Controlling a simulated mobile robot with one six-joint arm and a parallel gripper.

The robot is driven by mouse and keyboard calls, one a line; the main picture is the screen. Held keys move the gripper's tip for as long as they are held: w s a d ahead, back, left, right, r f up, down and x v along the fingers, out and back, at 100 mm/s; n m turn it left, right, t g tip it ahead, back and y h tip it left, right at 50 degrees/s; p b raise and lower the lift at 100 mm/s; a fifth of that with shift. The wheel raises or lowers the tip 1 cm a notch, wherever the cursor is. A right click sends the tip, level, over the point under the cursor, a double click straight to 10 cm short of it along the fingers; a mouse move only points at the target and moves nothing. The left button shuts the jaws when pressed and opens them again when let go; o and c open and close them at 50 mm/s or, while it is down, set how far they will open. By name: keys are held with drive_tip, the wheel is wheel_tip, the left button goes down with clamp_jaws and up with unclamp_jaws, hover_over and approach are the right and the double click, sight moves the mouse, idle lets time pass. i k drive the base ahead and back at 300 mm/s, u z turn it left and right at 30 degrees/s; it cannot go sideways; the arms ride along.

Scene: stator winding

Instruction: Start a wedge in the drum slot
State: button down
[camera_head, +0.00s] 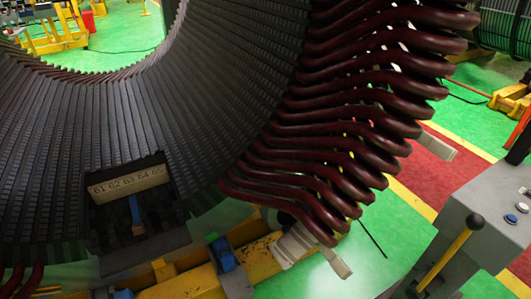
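The large dark drum (235,60) fills the left and centre, with many narrow slots along its curved inner face. Dark red coil ends (365,105) fan out along its right side. At the lower left, a beige plate (128,181) marked 61 to 65 sits in a dark block (160,240) at the drum. A narrow blue piece (135,209) stands below the plate, with a small brown piece (138,230) under it. I cannot tell whether either is a wedge. I cannot make out my gripper in this view.
Pale blocks (292,246) show below the coil ends; another pale piece (436,146) sticks out at right. A yellow frame (190,284) with a blue clamp (223,255) runs beneath. A grey console (490,225) with a black-knobbed lever (450,251) stands right. Green floor (405,225) lies between.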

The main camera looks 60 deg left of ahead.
sight(137, 229)
drive_tip(key=k, duration=2.25)
drive_tip(key=u, duration=1.65)
drive_tip(key=i, duration=1.65)
drive_tip(key=u, duration=0.1)
